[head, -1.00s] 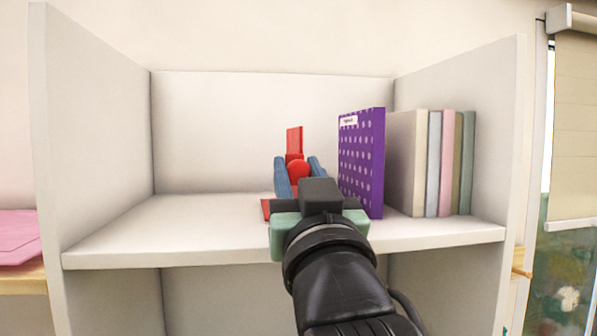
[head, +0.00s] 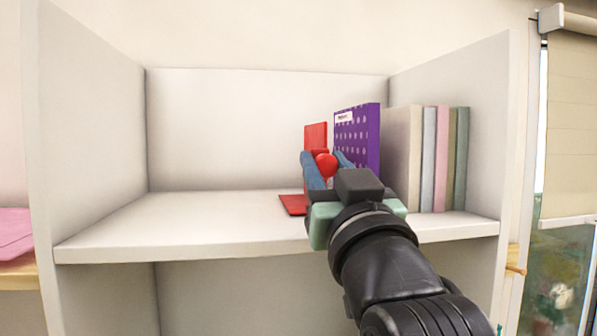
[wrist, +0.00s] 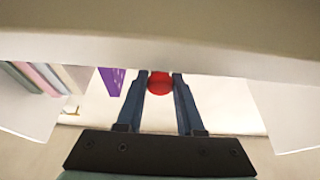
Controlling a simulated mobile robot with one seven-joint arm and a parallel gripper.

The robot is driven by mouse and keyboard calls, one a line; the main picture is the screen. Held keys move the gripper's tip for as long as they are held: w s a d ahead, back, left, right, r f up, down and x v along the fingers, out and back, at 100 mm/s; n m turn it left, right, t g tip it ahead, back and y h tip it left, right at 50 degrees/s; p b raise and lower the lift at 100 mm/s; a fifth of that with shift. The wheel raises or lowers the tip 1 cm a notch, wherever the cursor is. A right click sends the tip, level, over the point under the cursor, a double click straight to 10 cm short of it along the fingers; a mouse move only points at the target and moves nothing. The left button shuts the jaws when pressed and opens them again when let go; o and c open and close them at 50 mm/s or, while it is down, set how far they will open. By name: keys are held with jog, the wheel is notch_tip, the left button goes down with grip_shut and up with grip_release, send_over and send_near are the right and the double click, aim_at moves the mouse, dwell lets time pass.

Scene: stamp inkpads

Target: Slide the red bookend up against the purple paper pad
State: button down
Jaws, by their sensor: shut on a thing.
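The red bookend (head: 315,138) stands upright on the shelf, its flat red foot (head: 292,205) reaching out to the left. My gripper (head: 328,166) is shut on the bookend's round red knob, which also shows between the two blue fingers in the wrist view (wrist: 160,84). The purple paper pad (head: 365,135), dotted and with a white label, stands just right of the bookend. A purple corner of it shows in the wrist view (wrist: 112,79). My gripper hides the lower space between bookend and pad, so I cannot tell whether they touch.
Several books (head: 437,160) stand upright to the right of the pad. The shelf board (head: 180,225) is clear to the left of the bookend. Side walls (head: 85,130) and a back wall (head: 250,125) enclose the shelf. A pink item (head: 14,235) lies outside at far left.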

jog(key=shift+d, duration=0.4)
jog(key=c, duration=0.5)
grip_release()
jog(key=shift+a, duration=0.1)
jog(key=shift+c, duration=0.2)
jog(key=b+v, duration=0.6)
jog(key=v, duration=0.7)
